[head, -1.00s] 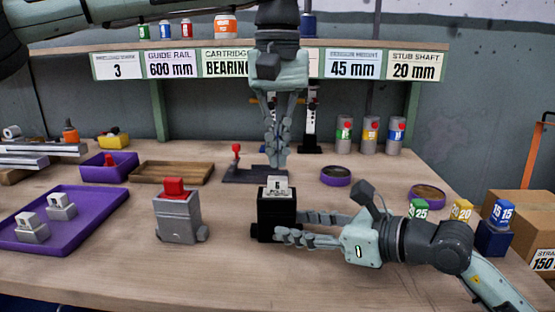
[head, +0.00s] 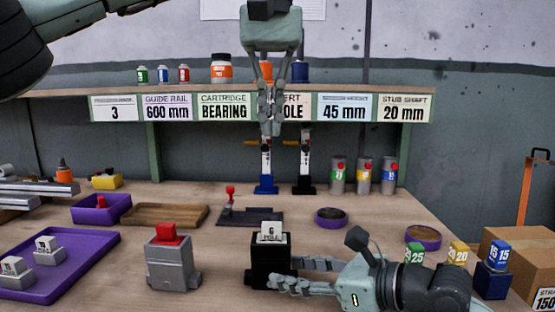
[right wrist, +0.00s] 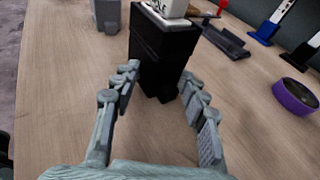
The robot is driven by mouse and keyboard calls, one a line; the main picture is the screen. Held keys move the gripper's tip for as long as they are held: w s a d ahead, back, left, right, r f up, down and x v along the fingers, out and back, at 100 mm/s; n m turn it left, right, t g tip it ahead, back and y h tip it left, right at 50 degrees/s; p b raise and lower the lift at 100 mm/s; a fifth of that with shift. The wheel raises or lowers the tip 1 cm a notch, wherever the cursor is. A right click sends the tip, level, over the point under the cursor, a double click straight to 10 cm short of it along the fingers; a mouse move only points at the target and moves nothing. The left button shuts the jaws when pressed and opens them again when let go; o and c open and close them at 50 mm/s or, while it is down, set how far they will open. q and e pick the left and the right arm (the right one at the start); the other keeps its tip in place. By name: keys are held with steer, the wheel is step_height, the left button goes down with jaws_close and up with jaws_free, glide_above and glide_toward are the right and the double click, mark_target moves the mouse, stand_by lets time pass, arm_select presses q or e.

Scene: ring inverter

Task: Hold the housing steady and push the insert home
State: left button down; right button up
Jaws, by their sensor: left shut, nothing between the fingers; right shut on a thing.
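The black housing (head: 270,263) stands upright on the bench in the head view. A pale insert (head: 271,233) marked 6 sits in its top, and its labelled upper part stands above the rim. My right gripper (head: 283,274) lies low from the right, its fingers closed on both sides of the housing; the right wrist view shows the fingers beside the housing (right wrist: 160,60) and part of the insert (right wrist: 168,8) at the top edge. My left gripper (head: 268,128) is shut and empty, pointing down, well above the insert and clear of it.
A grey block with a red top (head: 168,262) stands left of the housing. A purple tray (head: 85,270) holds two more pale inserts at far left. Behind are a wooden tray (head: 165,215), a purple dish (head: 331,217) and cans (head: 363,176). A labelled shelf (head: 223,107) spans the back.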

steer(key=shift+s+f, duration=0.1)
steer(key=shift+f, duration=0.4)
steer(key=o, duration=1)
steer(key=shift+c, duration=0.2)
steer(key=shift+r, duration=0.2)
